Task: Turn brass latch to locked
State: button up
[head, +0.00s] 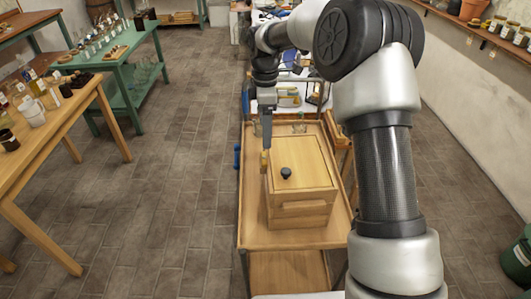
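A wooden box (300,212) with a flat lid (310,163) and a round black knob (286,173) stands on a wooden cart. A small yellow, brass-coloured piece (264,162) shows at the left edge of the lid, just below my gripper; it may be the brass latch, but its setting is too small to read. My gripper (266,142) points down above the box's left side. I cannot tell whether it touches the yellow piece, or whether its fingers are apart.
The cart top (252,238) has a raised rim and a blue handle-like part (237,157) at its left. Small glass vessels (299,127) stand behind the box. A wooden table (60,125) and a green table (120,75) hold items at left. Tiled floor between is clear.

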aim_at(265, 157)
notch_tip(265, 157, down, 10)
jog(key=shift+f, duration=0.1)
dwell(0.4)
jog(key=c, duration=1)
